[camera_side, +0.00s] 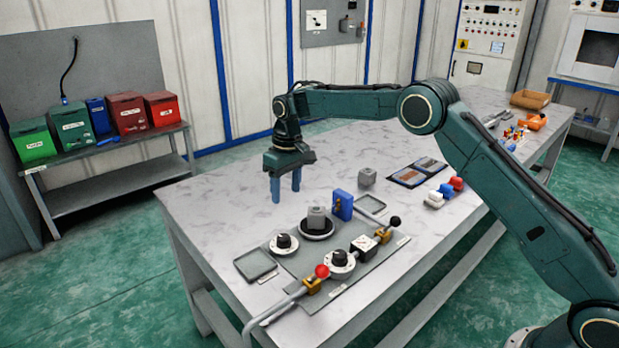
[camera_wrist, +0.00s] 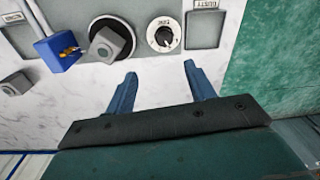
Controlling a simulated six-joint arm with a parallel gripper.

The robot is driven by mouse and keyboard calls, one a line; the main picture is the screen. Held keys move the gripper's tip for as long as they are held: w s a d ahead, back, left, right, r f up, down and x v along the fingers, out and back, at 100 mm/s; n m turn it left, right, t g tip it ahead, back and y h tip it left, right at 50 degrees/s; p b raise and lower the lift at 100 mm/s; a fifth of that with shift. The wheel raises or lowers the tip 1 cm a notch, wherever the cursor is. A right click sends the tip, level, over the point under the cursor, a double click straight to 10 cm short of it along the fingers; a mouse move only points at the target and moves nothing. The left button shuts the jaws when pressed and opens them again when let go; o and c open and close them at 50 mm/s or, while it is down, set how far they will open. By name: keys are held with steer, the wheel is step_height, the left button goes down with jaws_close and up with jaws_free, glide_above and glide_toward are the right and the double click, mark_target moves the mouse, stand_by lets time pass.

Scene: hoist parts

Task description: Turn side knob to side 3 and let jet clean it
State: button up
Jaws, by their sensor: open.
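My gripper (camera_side: 286,190) is open and empty above the table, behind the dials in the side view. In the wrist view its two blue fingers (camera_wrist: 160,70) are apart, with bare table between them. A white dial with a black knob (camera_side: 284,243) lies beyond the fingertips, also in the wrist view (camera_wrist: 164,35); its lettering is too small to read surely. A second such dial (camera_side: 340,260) sits nearer the front. A grey block (camera_side: 317,216) sits on a round black turntable (camera_side: 316,234), with a blue jet block (camera_side: 342,204) beside it. No jet spray shows.
A red-knobbed valve (camera_side: 322,271) and a black-knobbed lever (camera_side: 394,221) stand along the front pipe. An empty grey tray (camera_side: 255,264) lies left of the dials. Another grey block (camera_side: 367,176) stands behind. The table's left end is clear.

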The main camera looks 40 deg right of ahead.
mark_target(285, 237)
steer(key=d+n+y, duration=0.1)
steer(key=n, duration=0.3)
steer(key=s+d+n+t+y, duration=0.1)
steer(key=n, duration=0.3)
steer(key=s+d+n+y, duration=0.1)
steer(key=d+n, duration=0.1)
steer(key=n, duration=0.1)
steer(key=shift+s+f+n+y, duration=0.25)
steer(key=shift+n+y, duration=0.15)
steer(key=x, duration=1.3)
steer(key=shift+w+f, duration=0.3)
steer(key=shift+f, duration=0.05)
steer(key=c, duration=1)
